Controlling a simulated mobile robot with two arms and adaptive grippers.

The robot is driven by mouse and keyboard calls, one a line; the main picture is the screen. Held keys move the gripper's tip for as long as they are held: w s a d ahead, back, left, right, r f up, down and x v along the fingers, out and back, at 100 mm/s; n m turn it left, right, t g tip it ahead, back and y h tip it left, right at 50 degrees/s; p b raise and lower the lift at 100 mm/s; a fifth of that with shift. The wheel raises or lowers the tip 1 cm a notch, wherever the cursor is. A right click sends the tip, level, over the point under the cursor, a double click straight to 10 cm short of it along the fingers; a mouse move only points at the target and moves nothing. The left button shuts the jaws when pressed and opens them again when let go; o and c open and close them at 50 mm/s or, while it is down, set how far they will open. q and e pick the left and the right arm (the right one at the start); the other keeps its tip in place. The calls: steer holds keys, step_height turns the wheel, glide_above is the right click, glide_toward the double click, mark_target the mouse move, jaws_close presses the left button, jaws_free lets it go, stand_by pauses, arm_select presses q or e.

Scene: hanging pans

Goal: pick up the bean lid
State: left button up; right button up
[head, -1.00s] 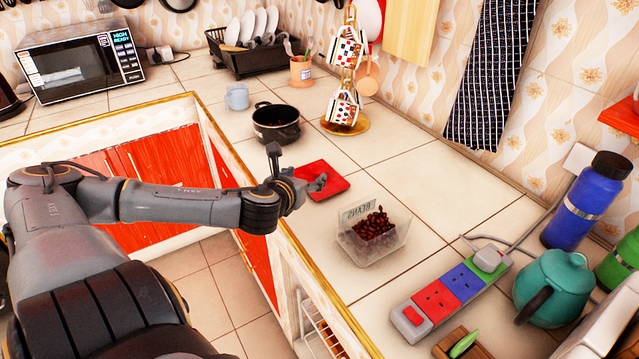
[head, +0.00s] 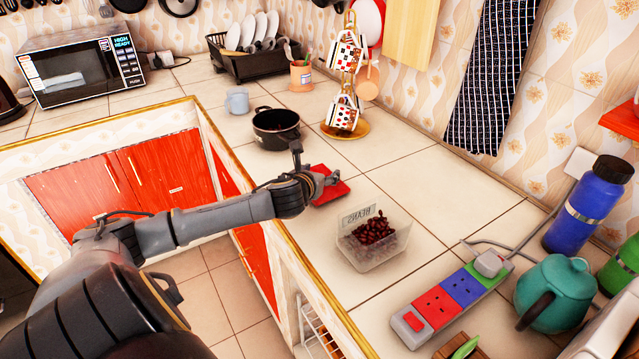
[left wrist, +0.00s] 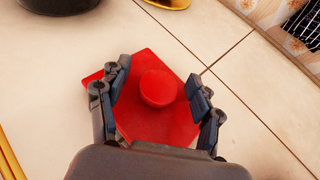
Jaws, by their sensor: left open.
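The bean lid is a red square lid (head: 326,186) with a round red knob. It lies flat on the tiled counter, between the black pot and the bean container, and my gripper hides part of it in the head view. In the left wrist view the lid (left wrist: 150,118) lies between my finger pairs, its round knob (left wrist: 158,88) near the middle. My left gripper (head: 328,180) is open and empty over the lid; its fingers (left wrist: 158,95) stand on either side of the knob. My right gripper is not in view.
A clear container of beans (head: 372,240) stands to the right of the lid. A black pot (head: 276,128) stands behind it. A power strip (head: 450,295) and a teal teapot (head: 555,292) are at the right. Bare counter (head: 420,190) lies beyond the lid.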

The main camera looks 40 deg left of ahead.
arm_select(q)
steer(key=c, duration=1.3)
steer(key=shift+o, duration=0.2)
steer(key=shift+r, duration=0.1)
